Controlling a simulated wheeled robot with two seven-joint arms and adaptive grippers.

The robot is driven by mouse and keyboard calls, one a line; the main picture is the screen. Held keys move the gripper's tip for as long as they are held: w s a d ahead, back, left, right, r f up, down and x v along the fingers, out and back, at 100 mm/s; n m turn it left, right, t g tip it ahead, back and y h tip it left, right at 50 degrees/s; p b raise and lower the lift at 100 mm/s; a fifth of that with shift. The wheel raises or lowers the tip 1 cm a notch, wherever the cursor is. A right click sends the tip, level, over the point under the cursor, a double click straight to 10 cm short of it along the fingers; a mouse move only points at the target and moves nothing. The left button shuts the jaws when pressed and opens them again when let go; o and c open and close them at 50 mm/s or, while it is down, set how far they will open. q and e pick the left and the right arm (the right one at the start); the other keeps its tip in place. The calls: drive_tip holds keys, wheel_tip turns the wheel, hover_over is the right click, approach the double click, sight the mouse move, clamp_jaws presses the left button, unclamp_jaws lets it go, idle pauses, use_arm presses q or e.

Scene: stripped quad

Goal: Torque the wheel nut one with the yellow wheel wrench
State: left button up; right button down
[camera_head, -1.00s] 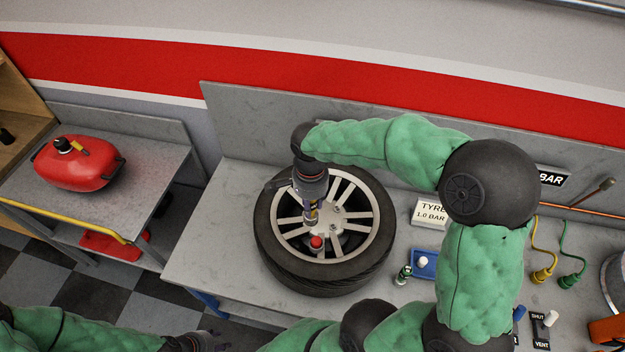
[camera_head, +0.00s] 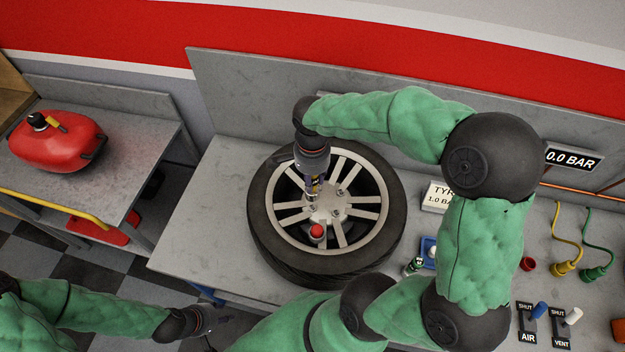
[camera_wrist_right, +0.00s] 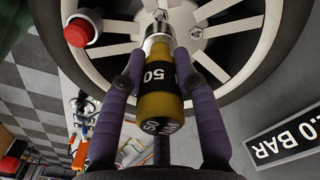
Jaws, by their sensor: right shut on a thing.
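My right gripper (camera_head: 314,172) is shut on the yellow wheel wrench (camera_wrist_right: 160,100), which has a black band marked 50. The wrench is held upright, its silver socket end pointing down at the wheel's hub. In the head view a sliver of the wrench (camera_head: 315,187) shows below the gripper. The wheel (camera_head: 268,240) lies flat, a black tyre with silver spokes. The socket meets the hub area where nuts sit; it covers the spot, so I cannot tell whether it is seated on wheel nut one. My left gripper (camera_head: 207,324) is low at left, away from the wheel; its fingers are unclear.
A grey bench (camera_head: 205,245) carries the wheel, with a blue tray (camera_head: 427,243), yellow (camera_head: 565,269) and green (camera_head: 594,274) hose fittings and AIR/VENT switches at right. A red tank (camera_head: 60,142) sits on the left table.

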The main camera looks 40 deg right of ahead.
sight(313, 197)
drive_tip(key=shift+f, duration=0.2)
idle(0.4)
wheel_tip(313, 197, down, 5)
drive_tip(key=b, duration=0.4)
drive_tip(key=shift+f, duration=0.2)
drive_tip(key=shift+f+b, duration=0.1)
drive_tip(key=shift+b, duration=0.2)
drive_tip(key=shift+n+p, duration=0.4)
drive_tip(key=shift+n, duration=1.9)
drive_tip(key=shift+f+b, duration=0.2)
drive_tip(key=shift+b, duration=0.1)
